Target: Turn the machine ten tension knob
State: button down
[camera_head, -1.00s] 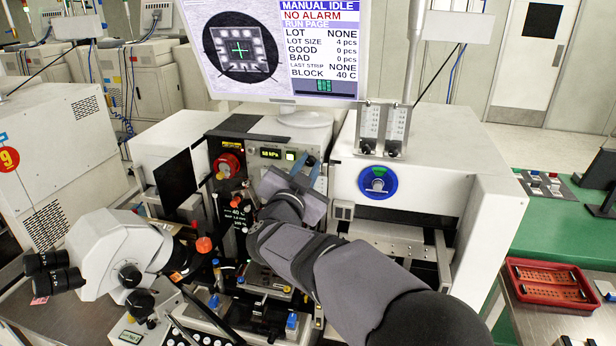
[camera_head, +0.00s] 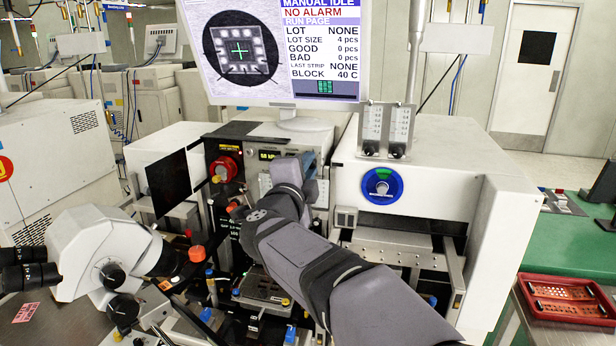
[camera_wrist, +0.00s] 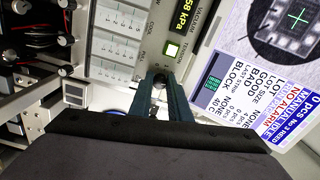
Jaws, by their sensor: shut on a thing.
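The machine's front panel (camera_head: 258,187) is in the middle of the camera_head view. My gripper (camera_head: 309,160) reaches up to its right part, under the monitor, and the arm hides what lies between the fingers there. In the camera_wrist view, the two blue-green fingers of my gripper (camera_wrist: 160,88) are closed around the sides of a small dark round knob (camera_wrist: 159,78) on the panel face. I cannot read a label on the knob.
A monitor (camera_head: 285,50) stands just above the panel. A red knob (camera_head: 222,168) is at the panel's left. A white housing with a blue dial (camera_head: 383,185) is at the right. A microscope (camera_head: 100,255) stands at front left. A red tray (camera_head: 568,298) lies at far right.

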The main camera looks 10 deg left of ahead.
jog(key=shift+m+b, duration=0.45)
jog(key=shift+m, duration=0.45)
jog(key=c, duration=1.7)
grip_release()
jog(key=shift+o, duration=0.2)
jog(key=shift+s, duration=0.1)
jog(key=s+b, duration=0.2)
jog(key=s, duration=0.5)
jog(key=shift+b, duration=0.3)
